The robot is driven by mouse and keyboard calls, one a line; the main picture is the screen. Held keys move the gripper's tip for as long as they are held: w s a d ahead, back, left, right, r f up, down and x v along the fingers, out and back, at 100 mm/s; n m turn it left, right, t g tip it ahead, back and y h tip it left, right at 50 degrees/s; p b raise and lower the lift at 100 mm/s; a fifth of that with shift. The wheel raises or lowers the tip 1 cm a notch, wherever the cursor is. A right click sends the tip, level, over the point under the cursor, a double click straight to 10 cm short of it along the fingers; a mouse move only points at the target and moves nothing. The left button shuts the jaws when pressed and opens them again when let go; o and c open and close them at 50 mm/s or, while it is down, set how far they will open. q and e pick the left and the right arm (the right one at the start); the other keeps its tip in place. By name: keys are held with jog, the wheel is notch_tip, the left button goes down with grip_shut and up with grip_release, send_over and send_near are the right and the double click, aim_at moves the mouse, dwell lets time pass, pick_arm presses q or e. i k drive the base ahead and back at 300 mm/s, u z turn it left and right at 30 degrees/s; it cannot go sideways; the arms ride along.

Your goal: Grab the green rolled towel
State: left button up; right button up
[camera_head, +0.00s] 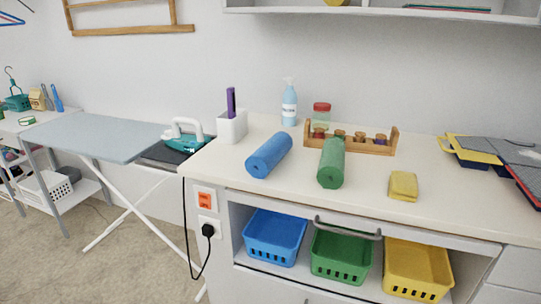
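The green rolled towel (331,163) lies on the white countertop (231,168), its round end facing the front edge. Its far end is close in front of a wooden rack (378,147). A blue rolled towel (269,155) lies to its left, slanted and apart from it. Nothing covers the green towel. Neither of my grippers shows in the head view.
A white holder (232,127), pump bottle (289,104) and red-lidded jar (321,115) stand behind. Below are blue (274,238), green (341,254) and yellow (416,268) baskets. An ironing board (90,136) stands left.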

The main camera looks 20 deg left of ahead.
aim_at(330, 174)
jog(key=u, duration=2.25)
jog(key=i, duration=1.05)
jog(key=z, duration=1.8)
